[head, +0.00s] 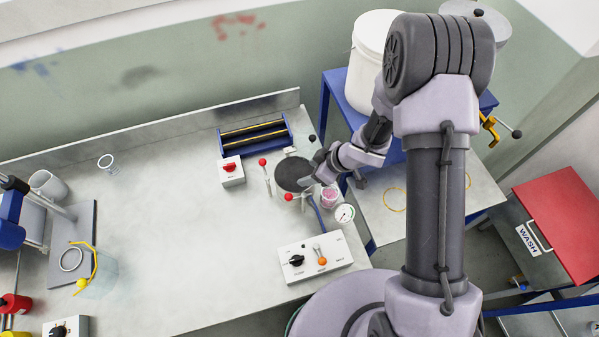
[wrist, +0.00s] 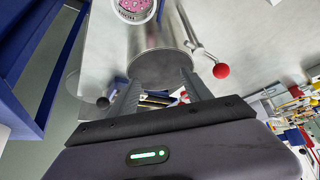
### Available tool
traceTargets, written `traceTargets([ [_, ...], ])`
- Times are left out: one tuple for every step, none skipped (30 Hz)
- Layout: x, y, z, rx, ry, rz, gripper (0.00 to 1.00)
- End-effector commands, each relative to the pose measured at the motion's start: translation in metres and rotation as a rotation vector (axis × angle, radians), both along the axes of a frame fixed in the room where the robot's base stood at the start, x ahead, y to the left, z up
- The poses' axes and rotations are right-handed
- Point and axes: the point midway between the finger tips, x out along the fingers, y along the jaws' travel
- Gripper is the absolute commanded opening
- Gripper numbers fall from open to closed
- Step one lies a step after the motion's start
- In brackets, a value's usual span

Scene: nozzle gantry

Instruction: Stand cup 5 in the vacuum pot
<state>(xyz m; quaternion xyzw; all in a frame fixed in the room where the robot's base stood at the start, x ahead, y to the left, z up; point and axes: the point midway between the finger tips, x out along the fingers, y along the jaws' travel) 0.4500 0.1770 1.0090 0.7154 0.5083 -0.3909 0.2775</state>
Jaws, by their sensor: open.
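The vacuum pot (head: 291,174) is the round vessel with a dark top near the right end of the bench, with red-knobbed levers beside it. Its metal side (wrist: 160,40) seems to show in the wrist view, with a red knob to the right. A small clear cup with pink contents (head: 330,196) is just right of the pot in the head view. It appears cut off at the top of the wrist view (wrist: 133,8). I cannot read its number. My gripper (head: 307,181) is open and empty beside the pot's right rim; the wrist view shows its two fingers (wrist: 158,87) apart.
A pressure gauge (head: 344,213) and a switch box (head: 315,258) sit close in front of the pot. A blue rack (head: 253,137) and a red-switch box (head: 230,171) are behind and left. A clear ring-like cup (head: 107,163) stands far left. The bench middle is clear.

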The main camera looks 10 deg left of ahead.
Motion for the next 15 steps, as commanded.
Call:
traceTargets([
  [-0.001, -0.005, 0.011, 0.001, -0.001, -0.001, 0.58],
  [-0.002, -0.007, 0.015, 0.001, -0.001, -0.001, 0.58],
  [-0.003, -0.01, 0.019, 0.001, -0.001, -0.001, 0.58],
  [-0.004, -0.011, 0.021, 0.001, -0.001, -0.001, 0.58],
  [-0.004, -0.012, 0.023, 0.001, -0.001, 0.001, 0.58],
  [-0.005, -0.013, 0.024, 0.001, -0.001, 0.001, 0.58],
  [-0.005, -0.014, 0.024, 0.001, -0.001, 0.001, 0.58],
  [-0.005, -0.014, 0.024, 0.001, -0.001, 0.001, 0.58],
  [-0.004, -0.014, 0.025, 0.0, -0.003, -0.002, 0.58],
  [-0.002, -0.016, 0.027, -0.004, -0.008, -0.01, 0.58],
  [0.004, -0.019, 0.033, -0.013, -0.021, -0.03, 0.58],
  [0.015, -0.027, 0.047, -0.033, -0.048, -0.078, 0.58],
  [0.027, -0.036, 0.063, -0.054, -0.077, -0.131, 0.58],
  [0.04, -0.049, 0.084, -0.078, -0.109, -0.201, 0.58],
  [0.055, -0.07, 0.118, -0.115, -0.156, -0.317, 0.58],
])
